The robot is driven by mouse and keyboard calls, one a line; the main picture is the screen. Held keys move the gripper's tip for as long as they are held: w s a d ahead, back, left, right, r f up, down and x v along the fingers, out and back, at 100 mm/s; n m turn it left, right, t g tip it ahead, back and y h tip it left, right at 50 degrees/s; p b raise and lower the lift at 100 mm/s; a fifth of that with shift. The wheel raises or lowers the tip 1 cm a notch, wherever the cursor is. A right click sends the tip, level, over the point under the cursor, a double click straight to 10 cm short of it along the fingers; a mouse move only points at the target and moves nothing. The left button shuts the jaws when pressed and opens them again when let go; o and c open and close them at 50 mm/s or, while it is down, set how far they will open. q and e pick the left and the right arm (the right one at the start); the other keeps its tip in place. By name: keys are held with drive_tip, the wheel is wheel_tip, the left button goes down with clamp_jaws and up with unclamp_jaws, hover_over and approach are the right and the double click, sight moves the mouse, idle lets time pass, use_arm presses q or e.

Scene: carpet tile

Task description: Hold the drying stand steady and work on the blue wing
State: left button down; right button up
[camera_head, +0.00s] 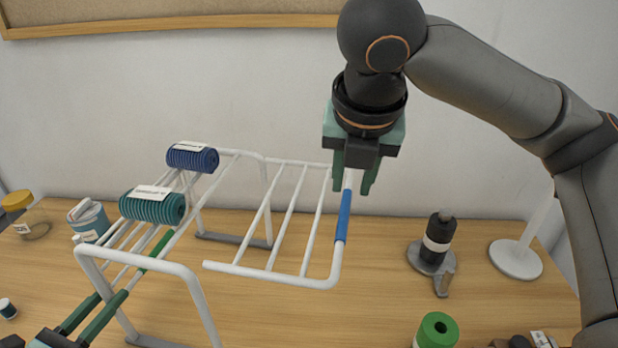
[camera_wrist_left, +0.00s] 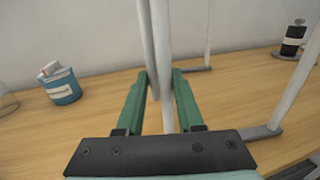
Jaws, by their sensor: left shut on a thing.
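The white drying stand (camera_head: 205,287) stands on the wooden table. Its wing with the blue sleeve (camera_head: 343,217) sticks out to the right, clear of the tabletop. My right gripper (camera_head: 354,186) points down at the far end of the blue sleeve. Its green fingers are apart, with the white rail showing between them. My left gripper (camera_head: 92,316) is at the lower left, shut on a bar of the stand; in the left wrist view the white bar (camera_wrist_left: 161,70) runs between its fingers. A green sleeve (camera_head: 158,247) is on a stand rail nearby.
Blue (camera_head: 192,158) and teal (camera_head: 152,206) ribbed rolls lie on top of the stand. A teal tub (camera_head: 90,222) and a yellow-lidded jar (camera_head: 27,215) are at left. A black bottle (camera_head: 438,235), a green roll (camera_head: 437,331) and a white post base (camera_head: 516,259) are at right.

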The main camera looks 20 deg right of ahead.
use_arm(q)
drive_tip(key=shift+c, duration=2.3)
unclamp_jaws()
